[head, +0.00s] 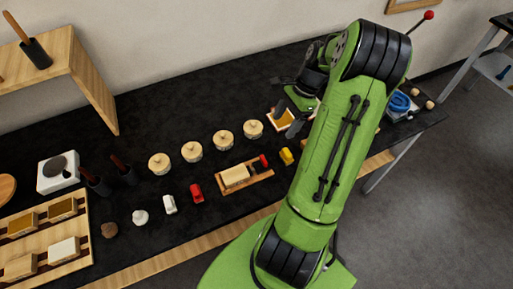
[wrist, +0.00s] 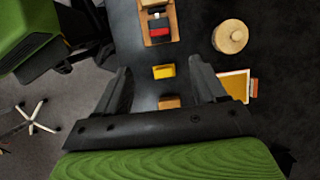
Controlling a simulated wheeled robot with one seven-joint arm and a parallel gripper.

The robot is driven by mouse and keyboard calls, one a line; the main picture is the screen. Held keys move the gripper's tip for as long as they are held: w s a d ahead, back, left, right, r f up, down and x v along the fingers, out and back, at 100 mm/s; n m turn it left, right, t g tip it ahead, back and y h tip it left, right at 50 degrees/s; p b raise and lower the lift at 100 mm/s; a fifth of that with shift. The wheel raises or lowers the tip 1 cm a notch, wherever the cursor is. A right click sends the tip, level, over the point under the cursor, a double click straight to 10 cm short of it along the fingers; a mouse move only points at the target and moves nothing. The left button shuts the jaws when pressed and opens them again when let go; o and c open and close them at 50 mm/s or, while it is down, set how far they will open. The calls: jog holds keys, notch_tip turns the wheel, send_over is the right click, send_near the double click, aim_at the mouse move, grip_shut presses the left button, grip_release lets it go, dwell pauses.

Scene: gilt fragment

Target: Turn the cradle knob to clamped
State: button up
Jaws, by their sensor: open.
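The cradle (head: 252,181) is a shallow wooden tray on the black bench, holding a pale block (head: 235,175). A red knob (head: 263,160) sits at its right end; its setting is too small to read. In the wrist view the cradle (wrist: 147,31) is at the top, with the red knob (wrist: 160,36) at its near end. My gripper (head: 290,118) is over the back of the bench, to the right of and behind the cradle. In the wrist view my gripper (wrist: 160,75) is open and empty, apart from the knob, its fingers on either side of a yellow block in the picture.
The yellow block (head: 286,156) lies right of the cradle. An amber-filled wooden frame (head: 283,119) is near my gripper. Several lidded pots (head: 223,140) line up behind the cradle.

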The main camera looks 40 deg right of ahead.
aim_at(264, 159)
jog(key=b+x, duration=0.2)
jog(key=x, duration=1.4)
jog(key=shift+s, duration=0.15)
jog(key=shift+r, duration=0.1)
jog(key=c, duration=1.1)
